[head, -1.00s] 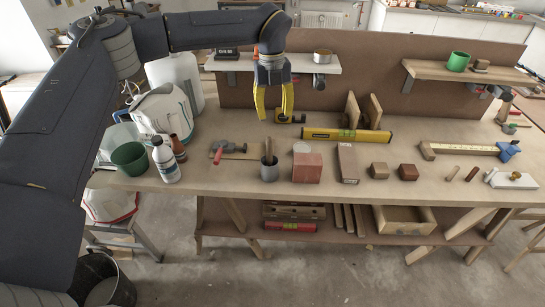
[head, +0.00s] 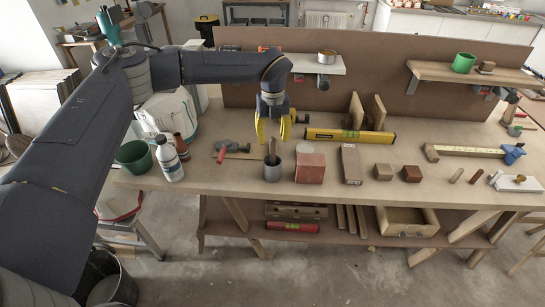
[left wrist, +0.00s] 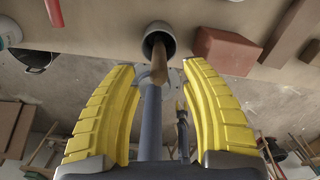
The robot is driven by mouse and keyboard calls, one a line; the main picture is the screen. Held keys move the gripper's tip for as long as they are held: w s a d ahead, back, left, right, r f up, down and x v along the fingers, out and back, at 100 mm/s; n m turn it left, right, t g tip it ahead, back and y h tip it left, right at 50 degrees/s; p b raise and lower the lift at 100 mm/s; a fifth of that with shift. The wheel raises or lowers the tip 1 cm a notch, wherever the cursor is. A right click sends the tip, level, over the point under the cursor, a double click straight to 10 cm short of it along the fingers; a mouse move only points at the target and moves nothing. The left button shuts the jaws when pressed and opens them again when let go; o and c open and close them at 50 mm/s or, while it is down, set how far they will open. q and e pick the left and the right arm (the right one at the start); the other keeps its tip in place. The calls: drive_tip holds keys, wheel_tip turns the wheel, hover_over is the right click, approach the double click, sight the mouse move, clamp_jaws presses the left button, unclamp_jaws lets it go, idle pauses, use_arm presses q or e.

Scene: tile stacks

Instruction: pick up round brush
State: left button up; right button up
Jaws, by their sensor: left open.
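A brown wooden handle (head: 272,148), which I take to be the round brush, stands up out of a grey cup (head: 273,172) near the front of the workbench. Whatever is at its lower end is hidden in the cup. My left gripper (head: 274,139) points down above the cup, with its yellow fingers spread and empty. In the left wrist view the handle (left wrist: 159,62) rises from the cup (left wrist: 157,35) toward the space between my open fingers (left wrist: 158,70). I cannot tell whether the fingers reach down beside the handle. My right gripper is not in view.
A reddish block (head: 310,168) stands close to the right of the cup. A white bottle (head: 168,160) and green pot (head: 134,157) stand farther left. A yellow level (head: 350,135) lies behind.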

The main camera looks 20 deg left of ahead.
sight(272, 149)
use_arm(q)
drive_tip(key=shift+s+f, duration=0.1)
drive_tip(key=shift+f, duration=2.7)
drive_tip(key=shift+c, duration=0.5)
clamp_jaws()
